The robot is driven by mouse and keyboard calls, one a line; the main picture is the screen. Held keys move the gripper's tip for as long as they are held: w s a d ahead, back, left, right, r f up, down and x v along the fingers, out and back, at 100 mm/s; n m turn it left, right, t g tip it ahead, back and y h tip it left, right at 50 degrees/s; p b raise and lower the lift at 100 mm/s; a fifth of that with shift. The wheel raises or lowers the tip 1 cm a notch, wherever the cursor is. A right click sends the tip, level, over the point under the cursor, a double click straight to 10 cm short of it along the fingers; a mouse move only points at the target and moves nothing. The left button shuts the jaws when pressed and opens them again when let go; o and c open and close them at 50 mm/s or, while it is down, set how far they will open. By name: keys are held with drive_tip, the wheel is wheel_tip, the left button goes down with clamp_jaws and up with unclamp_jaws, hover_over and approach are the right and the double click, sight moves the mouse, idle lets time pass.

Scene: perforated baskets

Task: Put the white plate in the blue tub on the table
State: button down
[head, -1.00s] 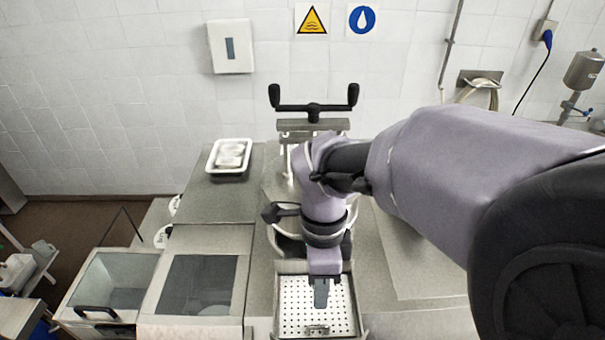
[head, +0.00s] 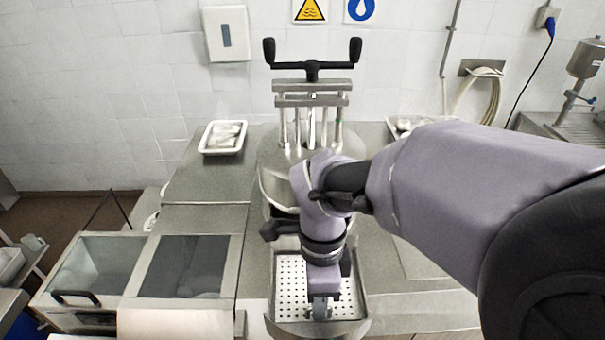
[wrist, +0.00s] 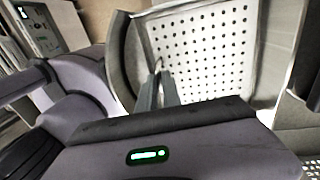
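I cannot make out a white plate or a blue tub on the table in either view. My gripper (head: 320,308) points down over the front part of a square metal basket with a perforated floor (head: 289,272). In the wrist view my gripper's dark fingers (wrist: 158,82) are close together in front of the same perforated floor (wrist: 205,45). Whether they are shut, or touch the thin upright piece at their tips, is not clear. A white tray (head: 207,149) with pale contents lies on the counter at the back left.
A metal press with a black two-handled bar (head: 312,68) stands behind the basket. A clear-lidded box (head: 98,268) and a dark-topped unit (head: 184,268) are at left. A patch of blue (head: 25,326) shows at the lower left edge. The left counter (head: 200,185) has bare room.

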drive_tip(key=shift+r, duration=0.1)
idle(0.5)
drive_tip(key=shift+r+p, duration=3.5)
drive_tip(key=shift+r, duration=0.7)
drive_tip(key=shift+f, duration=0.1)
